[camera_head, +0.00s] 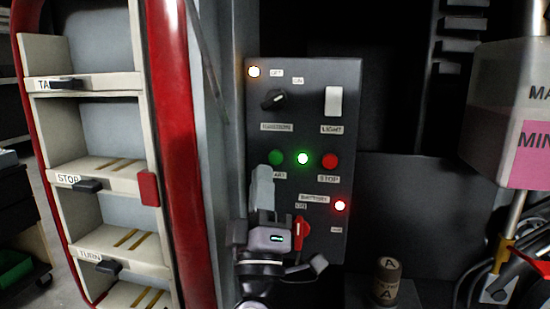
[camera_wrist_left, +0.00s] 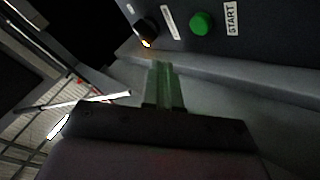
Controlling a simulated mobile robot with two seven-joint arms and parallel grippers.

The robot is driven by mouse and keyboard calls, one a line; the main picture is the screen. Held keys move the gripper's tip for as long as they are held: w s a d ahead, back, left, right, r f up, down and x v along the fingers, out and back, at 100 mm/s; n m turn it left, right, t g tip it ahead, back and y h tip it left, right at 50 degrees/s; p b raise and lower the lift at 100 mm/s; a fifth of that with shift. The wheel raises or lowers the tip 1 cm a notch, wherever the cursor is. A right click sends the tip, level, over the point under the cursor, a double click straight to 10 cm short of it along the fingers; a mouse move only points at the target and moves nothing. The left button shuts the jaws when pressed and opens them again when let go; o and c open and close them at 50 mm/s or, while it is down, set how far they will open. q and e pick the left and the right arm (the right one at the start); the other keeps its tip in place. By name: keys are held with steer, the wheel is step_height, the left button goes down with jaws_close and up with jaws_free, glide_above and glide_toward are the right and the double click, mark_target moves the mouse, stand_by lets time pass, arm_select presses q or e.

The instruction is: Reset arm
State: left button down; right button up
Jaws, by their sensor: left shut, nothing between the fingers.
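My left gripper (camera_head: 262,190) is in front of the lower left of a dark control panel (camera_head: 345,110). Its fingers point up, closed together with nothing between them. They partly cover the START label below the green button (camera_head: 276,157). In the left wrist view the closed fingers (camera_wrist_left: 164,85) are apart from the green START button (camera_wrist_left: 202,23), which sits above them. A black knob (camera_wrist_left: 146,27) is to its left. My right gripper is in neither view.
The panel also has a lit green lamp (camera_head: 303,158), red STOP button (camera_head: 330,160), white LIGHT switch (camera_head: 333,101), black knob (camera_head: 273,99), lit red lamp (camera_head: 340,205) and red switch (camera_head: 300,232) close to my gripper. A labelled rack (camera_head: 85,83) stands left; a canister (camera_head: 387,278) is lower right.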

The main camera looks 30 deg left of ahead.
arm_select(q)
steer(key=shift+f, duration=0.1)
stand_by(0.4)
steer(key=s+d+f+m+g+h+p, duration=0.1)
steer(key=s+d+f+m+g+h, duration=0.2)
steer(key=f+m+h, duration=0.8)
steer(key=s+d+f+m+g+h+p, duration=0.1)
steer(key=d+f+m+g+h+p, duration=0.4)
steer(key=f, duration=1)
steer(key=s+a+f+m+g+y+b, duration=0.1)
steer(key=s+a+f+m+g, duration=0.1)
steer(key=s+f, duration=0.4)
steer(key=s+a+f+m+g+y+b, duration=0.1)
steer(key=s+a+f+g, duration=0.2)
steer(key=s+f, duration=0.4)
step_height(320, 180, down, 5)
steer(key=shift+s+m+g, duration=0.2)
steer(key=shift+m+g, duration=0.2)
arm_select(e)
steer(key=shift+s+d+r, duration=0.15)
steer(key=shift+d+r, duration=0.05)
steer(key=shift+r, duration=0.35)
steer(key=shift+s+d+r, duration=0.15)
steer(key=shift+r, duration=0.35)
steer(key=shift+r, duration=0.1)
